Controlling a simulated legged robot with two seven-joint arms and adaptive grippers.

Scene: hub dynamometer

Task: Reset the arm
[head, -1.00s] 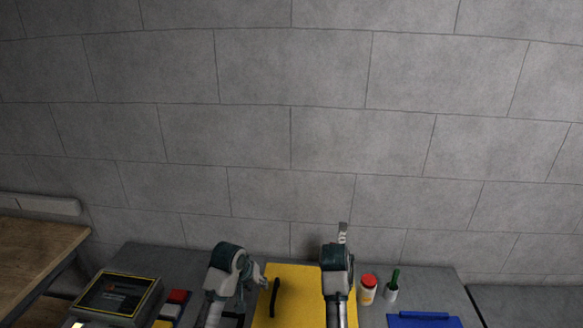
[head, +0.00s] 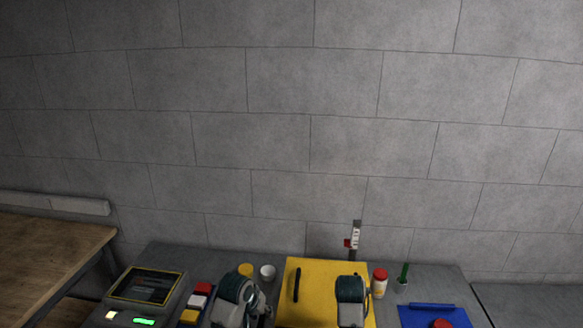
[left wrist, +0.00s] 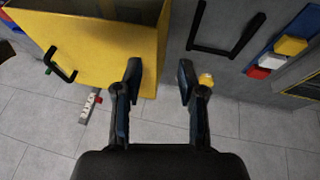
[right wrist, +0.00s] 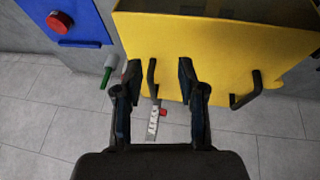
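A yellow cover (head: 325,277) with black handles stands at the middle of the bench. A pale, marked arm (head: 355,237) with a red piece rises behind its right side. It also shows beyond the cover in the left wrist view (left wrist: 90,106) and the right wrist view (right wrist: 152,124). My left gripper (left wrist: 159,80) is open and empty, beside the cover's edge. My right gripper (right wrist: 160,76) is open over the cover. A black handle (right wrist: 152,77) appears between its fingers; I cannot tell whether they touch it. In the head view the right fingers are hidden.
A console with a screen (head: 147,286) stands left, beside red, white and yellow blocks (head: 198,301). A yellow cup (head: 246,270) and a white cup (head: 267,272) are behind my left arm. A bottle (head: 380,284), green-handled tool (head: 403,273) and blue panel (head: 425,316) are right.

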